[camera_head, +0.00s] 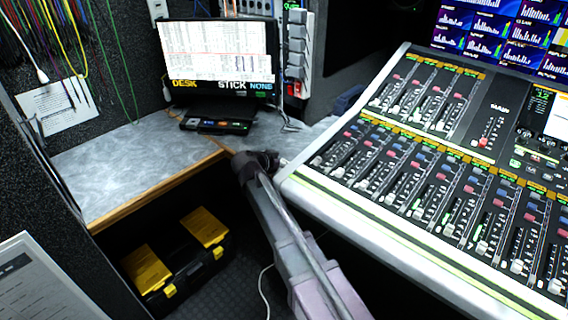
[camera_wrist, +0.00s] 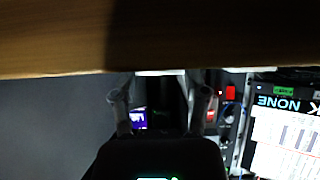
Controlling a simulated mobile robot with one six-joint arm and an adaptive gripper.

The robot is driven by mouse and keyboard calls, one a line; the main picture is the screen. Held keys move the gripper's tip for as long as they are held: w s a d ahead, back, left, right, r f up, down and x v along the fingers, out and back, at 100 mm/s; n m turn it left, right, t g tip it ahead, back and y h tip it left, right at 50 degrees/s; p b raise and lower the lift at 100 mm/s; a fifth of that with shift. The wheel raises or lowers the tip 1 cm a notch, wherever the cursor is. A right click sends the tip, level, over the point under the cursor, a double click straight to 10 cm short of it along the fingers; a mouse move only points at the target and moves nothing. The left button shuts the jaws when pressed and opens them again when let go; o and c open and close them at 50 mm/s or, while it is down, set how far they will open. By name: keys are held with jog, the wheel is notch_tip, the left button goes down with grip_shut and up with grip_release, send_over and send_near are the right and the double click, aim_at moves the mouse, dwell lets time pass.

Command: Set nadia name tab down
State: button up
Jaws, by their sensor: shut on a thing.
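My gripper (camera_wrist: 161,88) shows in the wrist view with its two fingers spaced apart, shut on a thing. A thin pale strip (camera_wrist: 160,73) spans the gap at the fingertips; it fits the nadia name tab, but no lettering on it can be read. In the head view my gripper (camera_head: 262,158) is small and dark at the front edge of the grey desk (camera_head: 120,160), left of the mixing console. The tab cannot be made out there.
The desk's wooden edge (camera_wrist: 60,40) crosses the top of the wrist view, close to the fingers. A monitor (camera_head: 218,55) reading "DESK STICK NONE" stands at the back, with a dark device (camera_head: 216,124) before it. The mixing console (camera_head: 400,225) fills the right. A black-yellow toolbox (camera_head: 180,262) sits below. The desk's left part is clear.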

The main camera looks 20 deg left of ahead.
jog(key=o, duration=0.9)
jog(key=shift+c, duration=0.2)
jog(key=shift+r, duration=0.1)
jog(key=shift+r+p, duration=0.15)
jog(key=shift+p, duration=0.15)
jog(key=p+v, duration=0.6)
jog(key=v, duration=0.6)
